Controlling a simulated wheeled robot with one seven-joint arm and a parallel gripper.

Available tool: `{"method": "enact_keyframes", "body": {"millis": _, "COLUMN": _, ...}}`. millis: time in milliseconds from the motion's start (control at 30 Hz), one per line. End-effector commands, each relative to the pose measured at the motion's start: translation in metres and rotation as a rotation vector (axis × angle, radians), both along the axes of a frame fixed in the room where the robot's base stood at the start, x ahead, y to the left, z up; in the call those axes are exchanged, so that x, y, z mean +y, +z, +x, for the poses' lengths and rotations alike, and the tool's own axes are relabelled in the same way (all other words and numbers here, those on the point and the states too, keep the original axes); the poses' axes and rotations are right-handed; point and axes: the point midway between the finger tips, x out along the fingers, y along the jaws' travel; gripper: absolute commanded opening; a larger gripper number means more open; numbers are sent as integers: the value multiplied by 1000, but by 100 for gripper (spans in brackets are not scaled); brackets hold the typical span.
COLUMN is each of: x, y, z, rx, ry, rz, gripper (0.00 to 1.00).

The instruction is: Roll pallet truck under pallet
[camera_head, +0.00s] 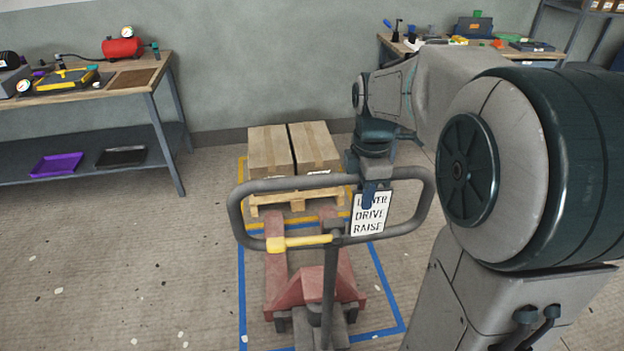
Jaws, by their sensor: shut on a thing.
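The red pallet truck (298,288) stands in the lower middle, its two forks pointing away from me toward the wooden pallet (298,199). The fork tips lie close to the pallet's near side; I cannot tell whether they reach under it. The pallet carries cardboard boxes (270,150). The truck's grey loop handle (240,215) stands in front, with a yellow lever (300,242) and a lower/drive/raise sign (369,213). My gripper (370,190) is at the top bar of the handle and shut on it. The fingertips are partly hidden by the sign.
Blue tape (387,284) outlines a floor area around the truck, and yellow tape (242,172) marks the pallet's place against the back wall. A workbench (160,120) stands at left, another (395,45) at back right. Floor at left is mostly clear.

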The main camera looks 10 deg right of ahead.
Motion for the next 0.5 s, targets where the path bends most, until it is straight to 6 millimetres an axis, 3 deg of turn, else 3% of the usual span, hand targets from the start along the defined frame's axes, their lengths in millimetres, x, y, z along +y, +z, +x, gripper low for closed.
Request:
{"method": "enact_keyframes", "body": {"millis": 267, "x": 0, "y": 1, "z": 2, "rx": -2, "ry": 0, "rz": 0, "gripper": 0}}
{"method": "enact_keyframes", "body": {"millis": 500, "x": -1, "y": 3, "z": 24, "rx": -6, "ry": 1, "rz": 1, "gripper": 0}}
